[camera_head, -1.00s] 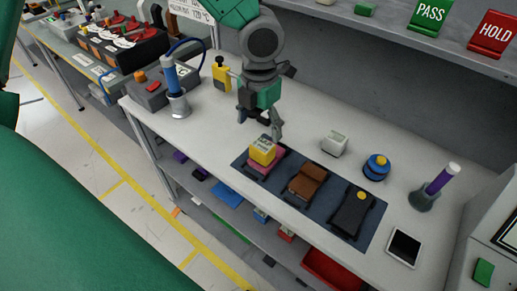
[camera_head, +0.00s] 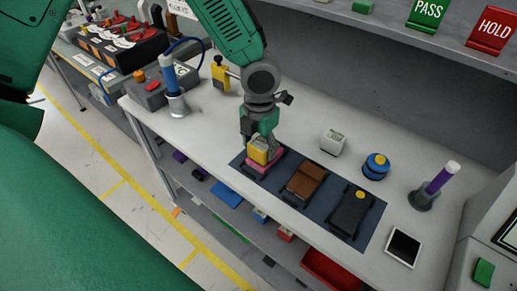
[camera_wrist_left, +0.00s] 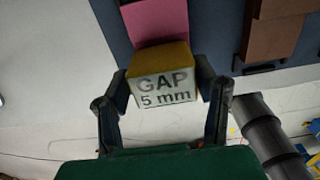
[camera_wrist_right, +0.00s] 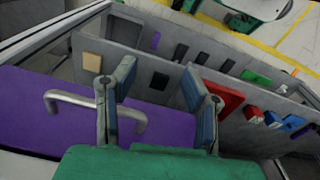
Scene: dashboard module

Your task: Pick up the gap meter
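The gap meter (camera_head: 259,152) is a small yellow block with a pale face. In the left wrist view its label reads "GAP 5 mm" (camera_wrist_left: 163,88). It sits at the near end of a pink piece (camera_head: 266,163) on a dark mat. My left gripper (camera_head: 262,143) has come down over it from above. In the left wrist view the fingers (camera_wrist_left: 163,85) stand on either side of the block, close to its sides; they look spread, and firm contact is not clear. My right gripper (camera_wrist_right: 158,95) is open and empty, seen only in its wrist view.
The dark mat (camera_head: 282,198) also holds a brown piece (camera_head: 303,181) and a black piece (camera_head: 351,212). My right gripper is over a purple panel with a handle (camera_wrist_right: 95,103).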

